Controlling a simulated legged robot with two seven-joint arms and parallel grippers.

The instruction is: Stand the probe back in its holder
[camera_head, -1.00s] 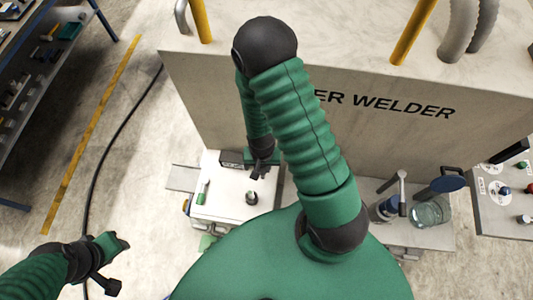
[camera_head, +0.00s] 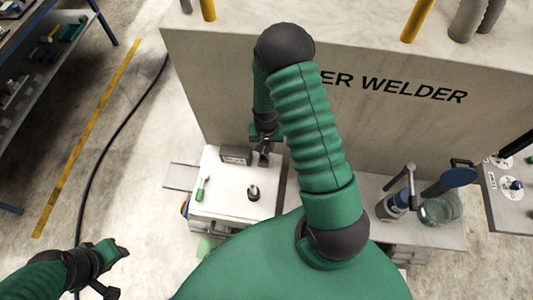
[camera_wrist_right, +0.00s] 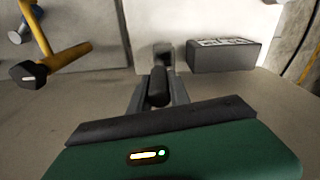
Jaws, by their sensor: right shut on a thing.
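My right gripper (camera_head: 264,154) is shut on a dark cylindrical thing, seemingly the probe; it shows between the fingers in the right wrist view (camera_wrist_right: 158,88). The gripper is over the far right part of the white-topped bench (camera_head: 225,208), close to the welder's wall. A small dark round fitting with a raised middle (camera_head: 253,192), perhaps the holder, stands on the bench nearer to me. The probe's lower end is hard to make out in both views. My left gripper (camera_head: 116,272) is open and empty at the lower left, above the floor.
A grey labelled box (camera_head: 236,155) sits left of my right gripper, also in the wrist view (camera_wrist_right: 222,56). A green-handled tool (camera_head: 201,188) lies on the bench's left. The welder cabinet (camera_head: 370,110) rises behind. A glass jar (camera_head: 440,208) stands at right.

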